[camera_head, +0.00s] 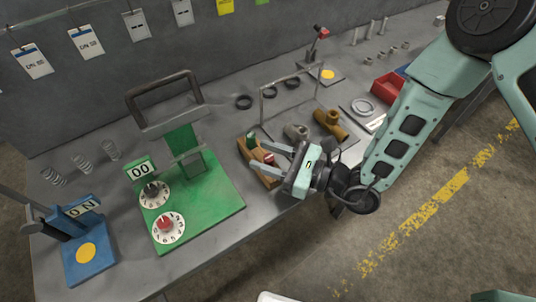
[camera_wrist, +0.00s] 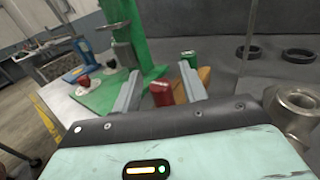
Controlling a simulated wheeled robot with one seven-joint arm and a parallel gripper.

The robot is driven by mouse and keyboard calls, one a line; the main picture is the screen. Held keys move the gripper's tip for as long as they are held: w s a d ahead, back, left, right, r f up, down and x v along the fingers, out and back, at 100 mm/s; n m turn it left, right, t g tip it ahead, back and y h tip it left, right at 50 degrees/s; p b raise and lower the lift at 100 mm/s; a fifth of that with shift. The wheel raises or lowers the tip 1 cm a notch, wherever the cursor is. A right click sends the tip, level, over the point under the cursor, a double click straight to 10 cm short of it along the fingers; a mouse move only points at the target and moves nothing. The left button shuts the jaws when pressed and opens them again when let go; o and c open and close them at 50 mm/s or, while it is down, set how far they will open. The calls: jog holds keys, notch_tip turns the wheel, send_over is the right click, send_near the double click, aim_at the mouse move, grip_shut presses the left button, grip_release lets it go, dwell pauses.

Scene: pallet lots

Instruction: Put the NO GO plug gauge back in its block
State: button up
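The wooden gauge block (camera_head: 264,177) stands on the grey bench, right of the green fixture; it also shows in the wrist view (camera_wrist: 205,74). A green-handled gauge (camera_head: 251,138) stands at its far end and shows in the wrist view (camera_wrist: 189,58). A red-handled gauge, apparently the NO GO plug gauge (camera_head: 269,158), is at the block between my fingers; it also shows in the wrist view (camera_wrist: 161,94). My gripper (camera_head: 254,154) is open, with gaps beside the red handle in the wrist view (camera_wrist: 160,74). The gauge's lower end is hidden, so its seating is unclear.
The green fixture (camera_head: 218,205) with dials stands left of the block. A thin metal frame (camera_head: 262,108), a brass fitting (camera_head: 331,122) and a grey fitting (camera_head: 296,132) stand close behind and right. Black rings (camera_head: 270,94) lie at the back. The bench's front edge is near.

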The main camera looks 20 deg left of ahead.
jog(key=shift+r, duration=0.15)
jog(key=shift+r+p, duration=0.4)
jog(key=shift+d, duration=0.35)
jog(key=s+d+b, duration=0.1)
jog(key=d+b, duration=0.1)
jog(key=d, duration=0.9)
jog(key=shift+s+d+b, duration=0.15)
jog(key=shift+s+b, duration=0.05)
jog(key=shift+b, duration=0.1)
jog(key=s+d+r+n+g+h, duration=0.3)
jog(key=s+r+n+g+h, duration=0.65)
jog(key=s+n+g, duration=0.5)
jog(key=w+d+r+n+t+h, duration=0.2)
jog(key=d+n+t+h, duration=0.2)
jog(key=d+n+t, duration=0.1)
jog(key=w+d+r+n+t+h, duration=0.2)
jog(key=d+n+t+h, duration=0.1)
jog(key=n+t, duration=0.4)
jog(key=shift+w+d+h, duration=0.35)
jog(key=shift+d, duration=0.5)
